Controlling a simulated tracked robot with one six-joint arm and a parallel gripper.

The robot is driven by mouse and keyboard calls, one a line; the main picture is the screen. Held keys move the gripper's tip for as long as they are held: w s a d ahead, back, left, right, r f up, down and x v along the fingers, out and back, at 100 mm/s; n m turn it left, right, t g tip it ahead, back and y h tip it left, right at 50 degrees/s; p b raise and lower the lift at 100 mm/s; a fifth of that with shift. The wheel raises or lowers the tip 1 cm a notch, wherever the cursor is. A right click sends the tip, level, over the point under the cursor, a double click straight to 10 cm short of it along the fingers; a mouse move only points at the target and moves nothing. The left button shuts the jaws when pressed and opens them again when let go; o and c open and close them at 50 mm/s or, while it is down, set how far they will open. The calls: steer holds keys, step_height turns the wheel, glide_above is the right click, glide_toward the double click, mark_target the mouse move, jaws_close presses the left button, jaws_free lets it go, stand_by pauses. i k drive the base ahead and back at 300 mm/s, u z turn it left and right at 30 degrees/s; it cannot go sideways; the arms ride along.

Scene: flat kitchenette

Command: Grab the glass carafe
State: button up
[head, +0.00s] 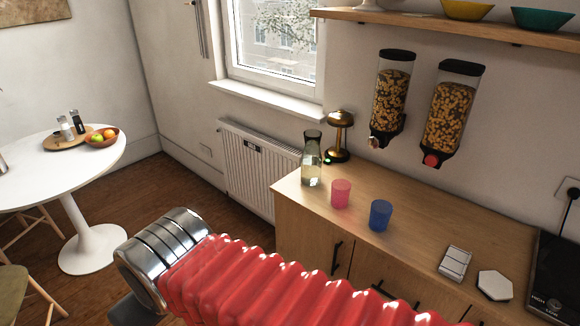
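The glass carafe (311,165) stands upright on the wooden counter, near its far left end. It is clear, with a dark top and some liquid low inside. My arm, a red ribbed sleeve with a metal end, crosses the bottom of the head view, well in front of and below the carafe. Nothing of mine touches the carafe. My gripper's fingers do not show in this view.
A pink cup (340,194) and a blue cup (380,215) stand right of the carafe on the counter (415,228). A brass lamp (339,135) stands close behind it. Two cereal dispensers (391,95) hang on the wall. A round white table (50,160) is at left.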

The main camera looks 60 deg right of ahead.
mark_target(311, 160)
steer(key=u, duration=0.15)
steer(key=i, duration=2.1)
steer(key=z, duration=2.35)
